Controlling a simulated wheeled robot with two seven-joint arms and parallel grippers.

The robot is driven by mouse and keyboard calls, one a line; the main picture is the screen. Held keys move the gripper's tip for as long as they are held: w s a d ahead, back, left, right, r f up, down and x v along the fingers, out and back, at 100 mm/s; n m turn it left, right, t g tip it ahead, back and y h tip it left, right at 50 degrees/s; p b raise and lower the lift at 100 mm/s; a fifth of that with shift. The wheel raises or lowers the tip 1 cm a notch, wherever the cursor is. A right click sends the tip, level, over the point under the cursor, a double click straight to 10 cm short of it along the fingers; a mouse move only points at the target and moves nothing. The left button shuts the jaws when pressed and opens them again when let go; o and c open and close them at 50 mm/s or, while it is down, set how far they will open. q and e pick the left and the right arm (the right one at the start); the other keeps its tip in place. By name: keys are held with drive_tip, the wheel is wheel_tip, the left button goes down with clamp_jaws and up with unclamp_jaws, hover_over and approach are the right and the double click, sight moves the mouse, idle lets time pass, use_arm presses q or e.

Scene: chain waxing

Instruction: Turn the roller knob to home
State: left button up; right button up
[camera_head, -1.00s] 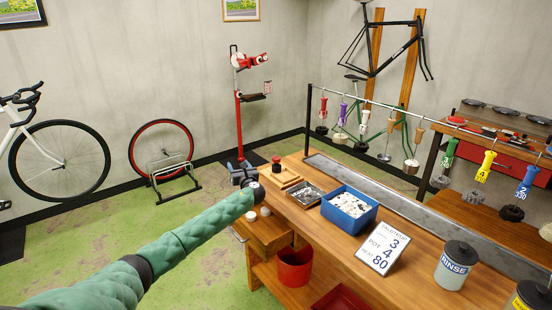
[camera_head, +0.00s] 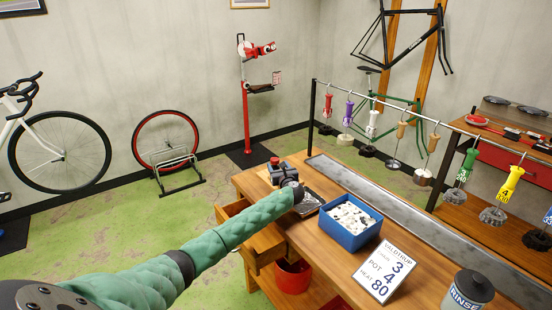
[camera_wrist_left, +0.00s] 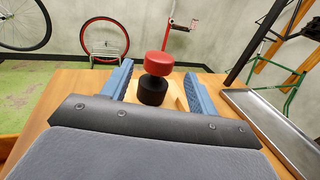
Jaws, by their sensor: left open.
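The roller knob (camera_wrist_left: 158,64) has a round red cap over a black cylinder (camera_wrist_left: 152,90), and stands upright on a pale wooden block (camera_wrist_left: 172,99) at the far end of the bench. In the head view its red top (camera_head: 274,160) shows just behind my left gripper (camera_head: 284,170). In the left wrist view my left gripper (camera_wrist_left: 158,84) is open. Its two blue fingers lie to the left and right of the knob, with a gap on each side. The gripper and forearm hide most of the block in the head view. My right gripper is not in view.
A blue bin (camera_head: 346,237) of white pieces and a small metal tray (camera_head: 312,198) stand near the gripper. A sign card (camera_head: 380,271) and a rinse pot (camera_head: 468,292) are nearer. A metal trough (camera_head: 400,215) runs along the bench. Wooden drawers (camera_head: 266,247) stick out at left.

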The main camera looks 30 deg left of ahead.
sight(274, 159)
use_arm(q)
drive_tip(key=p+x, duration=0.1)
drive_tip(key=x, duration=0.4)
drive_tip(key=shift+w+a+r+p, duration=0.15)
drive_tip(key=shift+a+p, duration=0.05)
drive_tip(key=shift+p, duration=0.15)
drive_tip(key=shift+w+a, duration=0.3)
drive_tip(key=shift+a, duration=0.2)
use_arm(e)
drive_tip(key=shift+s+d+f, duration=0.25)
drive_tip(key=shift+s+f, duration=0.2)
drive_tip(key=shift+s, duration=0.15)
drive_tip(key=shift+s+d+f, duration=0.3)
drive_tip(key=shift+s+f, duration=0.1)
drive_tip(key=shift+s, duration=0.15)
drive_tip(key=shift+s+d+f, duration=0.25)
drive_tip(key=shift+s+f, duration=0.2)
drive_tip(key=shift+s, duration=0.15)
use_arm(q)
drive_tip(key=c, duration=1)
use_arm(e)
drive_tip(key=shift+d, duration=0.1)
